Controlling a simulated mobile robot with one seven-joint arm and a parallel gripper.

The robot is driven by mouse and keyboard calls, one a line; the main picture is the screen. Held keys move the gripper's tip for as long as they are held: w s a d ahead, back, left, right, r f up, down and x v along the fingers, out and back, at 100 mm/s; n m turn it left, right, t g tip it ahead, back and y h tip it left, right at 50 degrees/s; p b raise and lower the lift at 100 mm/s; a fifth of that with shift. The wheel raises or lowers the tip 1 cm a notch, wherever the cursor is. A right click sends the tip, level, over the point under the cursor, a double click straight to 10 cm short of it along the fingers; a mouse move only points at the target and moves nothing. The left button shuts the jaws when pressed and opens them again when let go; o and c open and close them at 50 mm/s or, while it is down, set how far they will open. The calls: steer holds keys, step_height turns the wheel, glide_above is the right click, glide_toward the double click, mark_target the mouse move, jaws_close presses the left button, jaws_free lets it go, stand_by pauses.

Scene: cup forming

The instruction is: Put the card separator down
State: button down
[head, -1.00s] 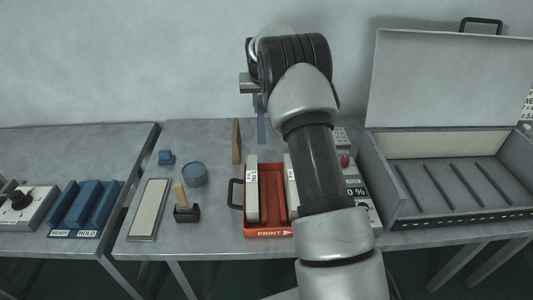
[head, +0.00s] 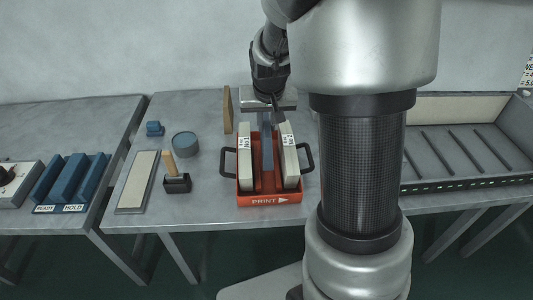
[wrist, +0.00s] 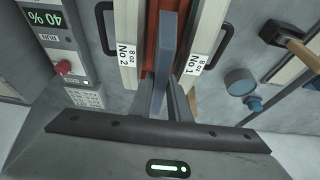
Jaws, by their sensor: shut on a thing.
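The card separator (head: 266,146), a thin flat blue-grey bar, is held by my gripper (head: 268,104) over the red PRINT tray (head: 270,199). It lies between the two pale card stacks. In the wrist view my gripper's fingers (wrist: 166,100) are shut on the separator (wrist: 168,45), which extends away from them between the stacks. I cannot tell whether the separator touches the tray floor.
Black handles (head: 307,158) stick out from the tray's sides. A grey open case (head: 470,155) is at right, partly behind my arm.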

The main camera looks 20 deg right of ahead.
steer(key=shift+f+b, duration=0.4)
steer(key=shift+f, duration=3.05)
steer(key=shift+f, duration=0.15)
steer(key=c, duration=1.7)
jaws_free()
steer(key=shift+o, duration=0.2)
